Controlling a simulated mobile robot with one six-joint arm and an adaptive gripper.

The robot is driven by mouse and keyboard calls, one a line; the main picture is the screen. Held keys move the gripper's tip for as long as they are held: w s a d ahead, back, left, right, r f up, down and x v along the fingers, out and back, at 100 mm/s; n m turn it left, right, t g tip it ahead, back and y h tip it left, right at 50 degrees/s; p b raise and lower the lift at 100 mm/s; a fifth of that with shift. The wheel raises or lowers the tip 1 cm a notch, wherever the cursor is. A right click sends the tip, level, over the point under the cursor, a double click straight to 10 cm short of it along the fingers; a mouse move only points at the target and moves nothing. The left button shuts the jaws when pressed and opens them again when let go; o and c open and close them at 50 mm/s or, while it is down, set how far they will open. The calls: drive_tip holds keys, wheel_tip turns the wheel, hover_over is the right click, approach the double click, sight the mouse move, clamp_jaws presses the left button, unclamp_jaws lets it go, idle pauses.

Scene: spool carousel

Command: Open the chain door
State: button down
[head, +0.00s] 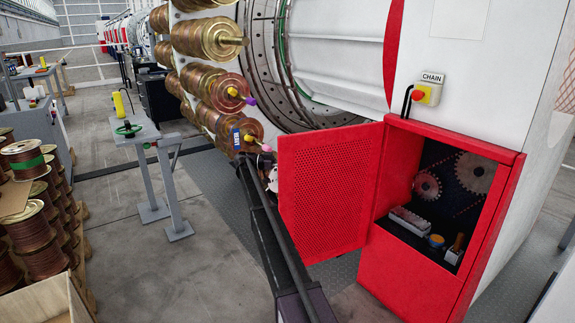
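The chain door (328,190) is a red perforated panel. It stands swung wide open to the left of the red cabinet (405,275), hinged at the opening's left side. Inside the opening, gears (475,172) and a chain show. My gripper (271,178) is at the door's far left edge, and part of it is hidden behind the panel. Its fingers cannot be made out, so neither their opening nor any contact with the door can be told. A CHAIN sign (432,78) is on the white housing above the cabinet.
A red button on a yellow box (424,95) sits above the cabinet. A tray (412,220) and small items lie on the cabinet's inner shelf. Copper spools (210,85) stand close behind my arm. A grey stand (140,130) is at left. The floor between is clear.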

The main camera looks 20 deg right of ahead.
drive_tip(key=shift+d, duration=0.15)
drive_tip(key=shift+c, duration=2.2)
unclamp_jaws()
drive_tip(key=shift+d, duration=0.1)
